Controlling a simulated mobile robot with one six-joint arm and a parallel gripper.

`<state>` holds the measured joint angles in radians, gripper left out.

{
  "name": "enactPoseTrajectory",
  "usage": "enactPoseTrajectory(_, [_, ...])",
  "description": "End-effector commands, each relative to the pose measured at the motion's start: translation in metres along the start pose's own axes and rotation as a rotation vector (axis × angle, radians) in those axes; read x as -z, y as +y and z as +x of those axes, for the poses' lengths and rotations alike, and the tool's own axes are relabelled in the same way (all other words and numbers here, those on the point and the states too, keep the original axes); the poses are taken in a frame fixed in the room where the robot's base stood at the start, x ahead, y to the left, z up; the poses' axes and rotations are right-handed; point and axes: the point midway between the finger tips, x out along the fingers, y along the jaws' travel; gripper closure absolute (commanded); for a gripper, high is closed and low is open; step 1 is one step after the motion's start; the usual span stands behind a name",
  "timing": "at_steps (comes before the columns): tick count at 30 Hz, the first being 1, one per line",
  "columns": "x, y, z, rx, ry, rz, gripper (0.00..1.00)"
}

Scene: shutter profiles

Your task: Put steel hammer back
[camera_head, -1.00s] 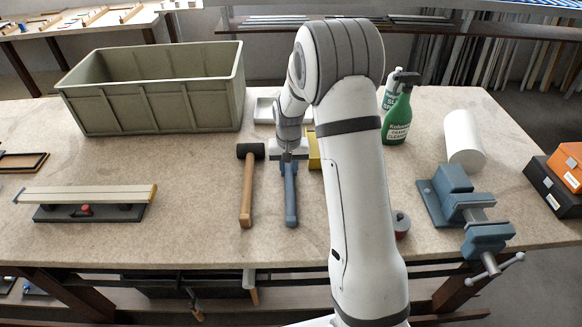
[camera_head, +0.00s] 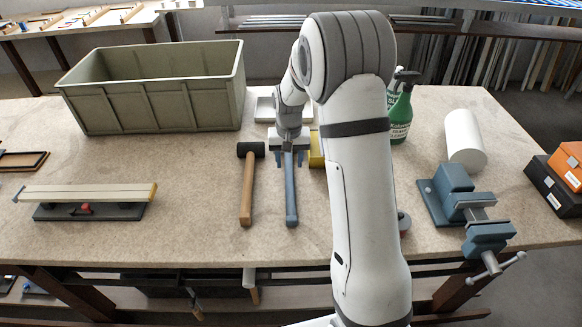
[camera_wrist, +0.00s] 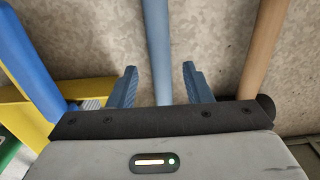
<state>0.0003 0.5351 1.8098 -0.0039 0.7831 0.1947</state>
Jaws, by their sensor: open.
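The hammer with a blue-grey handle (camera_head: 291,195), which I take to be the steel hammer, lies on the bench with its handle toward the front edge. Its head is hidden behind my gripper in the head view. My gripper (camera_head: 289,160) is open over the upper part of this handle. In the wrist view the handle (camera_wrist: 157,35) runs between the two blue fingers of my gripper (camera_wrist: 159,72), with a gap on each side. I cannot tell the height of the fingers over the bench.
A black-headed mallet (camera_head: 247,188) with a wooden handle lies close on the left. A yellow object (camera_head: 316,150) is close on the right. A green crate (camera_head: 155,107), a clamped rail (camera_head: 85,194), spray bottles (camera_head: 400,115), a white cylinder (camera_head: 464,138) and a blue vise (camera_head: 463,205) stand around.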

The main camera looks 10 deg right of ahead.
Motion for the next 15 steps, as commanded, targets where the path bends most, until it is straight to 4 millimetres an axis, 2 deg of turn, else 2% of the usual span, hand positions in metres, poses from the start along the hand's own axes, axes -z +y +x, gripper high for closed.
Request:
enactPoseTrajectory(3, [0.001,0.000,-0.028,0.001,0.006,0.000,0.55])
enactPoseTrajectory(7, [0.001,0.000,-0.055,0.001,0.006,0.001,0.55])
enactPoseTrajectory(15, [-0.001,0.001,-0.086,0.001,0.002,0.000,0.55])
